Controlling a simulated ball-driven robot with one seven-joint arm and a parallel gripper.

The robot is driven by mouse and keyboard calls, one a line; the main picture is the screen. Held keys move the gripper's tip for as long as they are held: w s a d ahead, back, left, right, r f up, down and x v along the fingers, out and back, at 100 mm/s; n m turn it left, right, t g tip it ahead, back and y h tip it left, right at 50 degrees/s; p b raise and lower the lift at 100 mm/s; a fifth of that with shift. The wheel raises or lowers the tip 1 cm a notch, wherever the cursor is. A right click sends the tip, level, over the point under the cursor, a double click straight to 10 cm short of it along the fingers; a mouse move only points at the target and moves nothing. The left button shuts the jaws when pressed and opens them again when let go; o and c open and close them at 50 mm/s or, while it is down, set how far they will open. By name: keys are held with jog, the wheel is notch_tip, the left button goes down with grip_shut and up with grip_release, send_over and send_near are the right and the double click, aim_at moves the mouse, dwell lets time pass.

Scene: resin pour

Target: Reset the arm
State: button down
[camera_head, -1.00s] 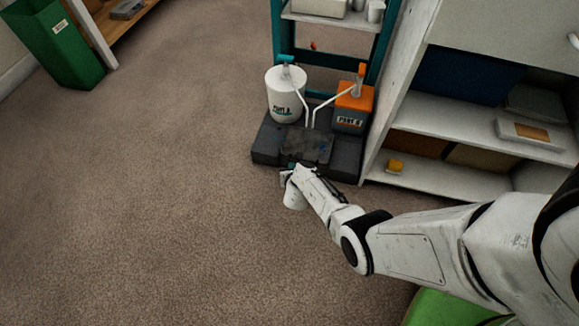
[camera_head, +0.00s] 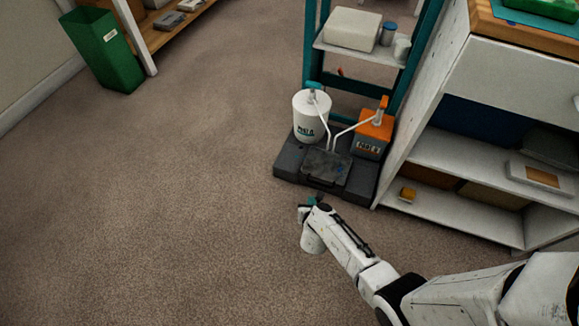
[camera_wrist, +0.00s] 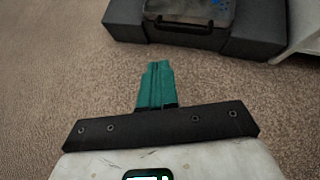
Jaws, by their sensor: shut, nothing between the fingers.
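My gripper (camera_head: 317,200) is in front of the dark pump stand, over the carpet, at the end of my white arm. In the wrist view its teal fingers (camera_wrist: 155,84) are together with nothing between them. They point toward the stand and are apart from it.
The dark stand (camera_head: 290,165) bears a white Part A container (camera_head: 308,125) and an orange-topped Part B container (camera_head: 374,130), both with pumps. A white shelf unit (camera_head: 460,208) stands to the right. A green bin (camera_head: 108,52) is at far left. Carpet (camera_head: 170,200) at left is clear.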

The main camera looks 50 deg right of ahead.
jog(key=w+a+r+n+t+y, duration=0.75)
jog(key=a+r+n, duration=0.35)
jog(key=n, duration=0.6)
jog(key=s+a+r+n+g+y, duration=0.5)
jog(key=s+a+n+y, duration=0.3)
jog(key=n, duration=0.9)
jog(key=s+d+r+n+g+h, duration=0.35)
jog(key=s+r+n, duration=0.2)
jog(key=s, duration=0.35)
jog(key=s+d+r+n+g+h, duration=0.2)
jog(key=s+r+n+g+h, duration=0.3)
jog(key=s, duration=0.3)
notch_tip(320, 180, up, 26)
jog(key=n+y+p, duration=0.1)
jog(key=p, duration=2.7)
jog(key=shift+w+a+r, duration=0.15)
jog(key=shift+w, duration=0.05)
